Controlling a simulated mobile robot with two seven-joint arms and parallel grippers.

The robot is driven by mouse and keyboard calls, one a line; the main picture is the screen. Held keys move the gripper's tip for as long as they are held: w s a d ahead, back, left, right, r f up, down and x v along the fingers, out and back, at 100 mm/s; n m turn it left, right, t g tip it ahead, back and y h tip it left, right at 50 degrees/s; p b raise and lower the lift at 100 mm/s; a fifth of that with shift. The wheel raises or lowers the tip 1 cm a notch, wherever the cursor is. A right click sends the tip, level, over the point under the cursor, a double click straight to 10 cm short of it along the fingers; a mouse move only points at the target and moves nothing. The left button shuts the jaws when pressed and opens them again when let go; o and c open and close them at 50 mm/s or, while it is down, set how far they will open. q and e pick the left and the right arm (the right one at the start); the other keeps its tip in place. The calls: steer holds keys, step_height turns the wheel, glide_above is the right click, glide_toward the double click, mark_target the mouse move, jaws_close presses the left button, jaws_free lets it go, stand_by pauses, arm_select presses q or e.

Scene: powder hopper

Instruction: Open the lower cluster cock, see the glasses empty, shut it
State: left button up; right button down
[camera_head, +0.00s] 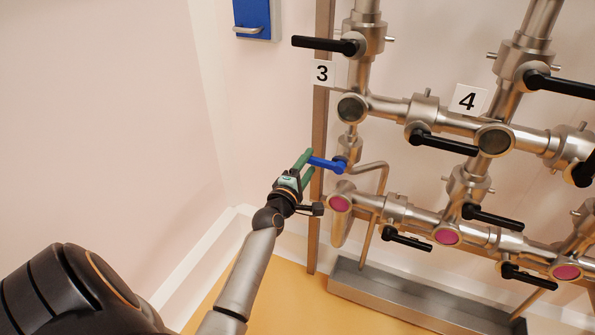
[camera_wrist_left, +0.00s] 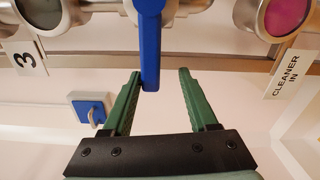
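My left gripper (camera_head: 306,167) has its green fingers apart at the free end of a blue lever (camera_head: 326,164). In the left wrist view the lever (camera_wrist_left: 150,48) reaches between the two open fingertips (camera_wrist_left: 160,75), closer to the left finger; a gap shows on the right. The lever sits on a small valve with a bent drain pipe (camera_head: 381,172). Round sight glasses in the lower pipe row are pink: left (camera_head: 339,203), middle (camera_head: 446,236) and right (camera_head: 566,272). Upper-row glasses (camera_head: 352,107) (camera_head: 494,139) look dark grey. My right gripper is not in view.
Black-handled valves (camera_head: 405,238) crowd the pipework on the right. A steel trough (camera_head: 400,295) stands below it on the floor. A brown upright post (camera_head: 320,130) stands by the gripper. A blue wall box (camera_head: 254,20) hangs upper left. The wall at left is clear.

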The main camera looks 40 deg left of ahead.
arm_select(q)
steer(key=p+v, duration=0.3)
steer(key=v, duration=0.8)
steer(key=shift+s, duration=0.25)
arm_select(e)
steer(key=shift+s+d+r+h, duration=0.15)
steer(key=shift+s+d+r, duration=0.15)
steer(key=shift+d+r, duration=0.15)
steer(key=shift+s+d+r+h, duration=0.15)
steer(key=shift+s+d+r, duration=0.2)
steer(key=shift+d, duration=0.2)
arm_select(q)
steer(key=shift+d, duration=0.15)
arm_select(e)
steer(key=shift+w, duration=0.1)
